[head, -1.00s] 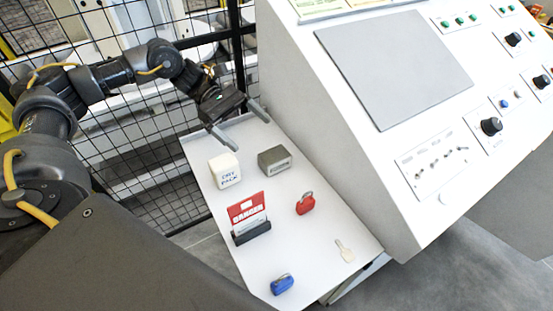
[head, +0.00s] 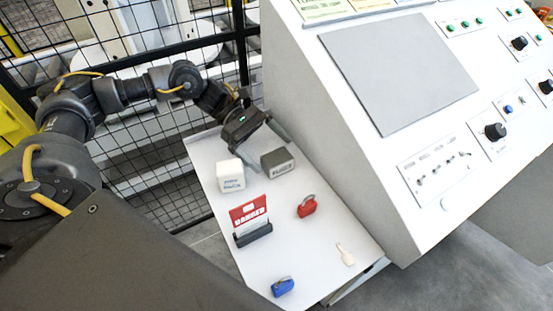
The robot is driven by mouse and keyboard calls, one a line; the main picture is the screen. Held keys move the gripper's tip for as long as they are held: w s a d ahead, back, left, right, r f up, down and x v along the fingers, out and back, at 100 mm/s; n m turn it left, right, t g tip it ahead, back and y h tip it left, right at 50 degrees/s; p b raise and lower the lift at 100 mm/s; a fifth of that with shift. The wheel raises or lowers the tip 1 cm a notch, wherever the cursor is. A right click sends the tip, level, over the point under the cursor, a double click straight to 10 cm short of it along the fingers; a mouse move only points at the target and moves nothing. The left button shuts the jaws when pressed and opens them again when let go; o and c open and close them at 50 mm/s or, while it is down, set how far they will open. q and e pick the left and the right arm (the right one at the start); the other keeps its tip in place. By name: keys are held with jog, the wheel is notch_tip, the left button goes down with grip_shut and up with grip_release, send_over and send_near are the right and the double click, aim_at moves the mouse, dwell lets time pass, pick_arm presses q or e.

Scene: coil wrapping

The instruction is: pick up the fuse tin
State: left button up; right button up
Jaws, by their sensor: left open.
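The fuse tin (head: 278,163) is a small dark grey box with a pale label on its front. It sits on the far part of the white shelf (head: 210,150), right of a white cube. My left gripper (head: 271,155) is open, with its fingers pointing down towards the tin. One finger is on the tin's left, by the white cube, and the other is at its far right. I cannot tell whether either finger touches the tin. My right gripper is out of view.
The white cube (head: 231,176) stands close to the left finger. Nearer on the shelf are a red danger sign in a black stand (head: 250,222), a red padlock (head: 306,206), a blue padlock (head: 283,287) and a pale key tag (head: 345,254). A white control console (head: 330,150) rises at the right.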

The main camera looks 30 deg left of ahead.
aim_at(278, 158)
pick_arm(q)
jog(key=p+x, duration=0.3)
jog(key=x, duration=0.1)
jog(key=shift+s+d+r, duration=0.1)
jog(key=shift+s+d, duration=0.05)
jog(key=shift+s, duration=0.05)
jog(key=shift+d+f, duration=0.3)
jog(key=shift+d, duration=0.15)
jog(key=shift+a, duration=0.1)
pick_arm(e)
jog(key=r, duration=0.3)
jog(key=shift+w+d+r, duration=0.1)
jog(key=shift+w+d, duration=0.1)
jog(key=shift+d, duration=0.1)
pick_arm(q)
jog(key=c, duration=1.1)
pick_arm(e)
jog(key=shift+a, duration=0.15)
